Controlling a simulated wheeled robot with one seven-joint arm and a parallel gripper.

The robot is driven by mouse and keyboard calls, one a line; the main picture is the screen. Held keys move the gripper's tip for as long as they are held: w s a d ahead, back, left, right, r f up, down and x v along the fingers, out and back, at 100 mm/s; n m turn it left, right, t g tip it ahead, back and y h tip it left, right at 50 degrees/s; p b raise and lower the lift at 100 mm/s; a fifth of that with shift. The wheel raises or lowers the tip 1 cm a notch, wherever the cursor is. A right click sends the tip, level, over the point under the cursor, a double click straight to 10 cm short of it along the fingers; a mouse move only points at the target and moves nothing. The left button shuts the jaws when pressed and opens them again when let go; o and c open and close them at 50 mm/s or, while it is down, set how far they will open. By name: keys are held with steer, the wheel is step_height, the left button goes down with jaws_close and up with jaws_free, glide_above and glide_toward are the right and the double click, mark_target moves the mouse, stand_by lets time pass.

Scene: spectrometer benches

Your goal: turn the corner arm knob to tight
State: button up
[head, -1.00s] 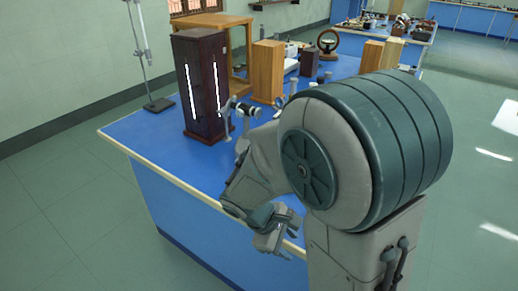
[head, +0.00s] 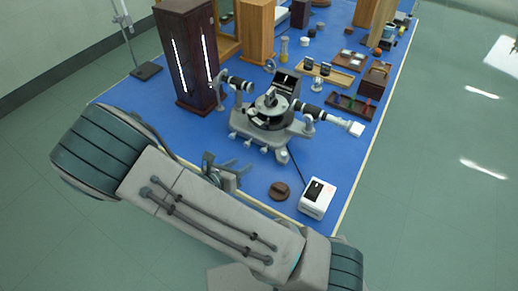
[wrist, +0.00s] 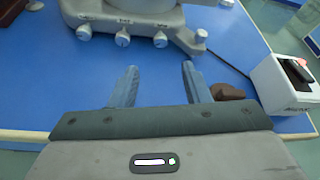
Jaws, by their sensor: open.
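A grey spectrometer (head: 268,118) with two telescope-like arms stands on the blue bench. Its base front shows in the wrist view (wrist: 120,14), with several small pale knobs along it. One knob (wrist: 200,35) sits at the right corner of the base; a front knob (wrist: 122,38) is nearer the middle. I cannot tell which is the corner arm knob or how tight any is. My gripper (wrist: 158,72) is open and empty, its fingers pointing at the base, short of the knobs. It also shows in the head view (head: 238,168), in front of the base.
A white box with a dark top (head: 317,198) and a brown round object (head: 279,190) lie right of my gripper. A dark tall cabinet (head: 186,60) stands at the back left. A cable runs to the white box. Bare blue bench lies before the base.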

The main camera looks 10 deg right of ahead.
mark_target(262, 151)
steer(key=p+x, duration=0.1)
steer(key=x, duration=1)
steer(key=shift+w+d+f, duration=0.1)
steer(key=shift+w+d, duration=0.1)
steer(key=shift+d, duration=0.05)
jaws_close()
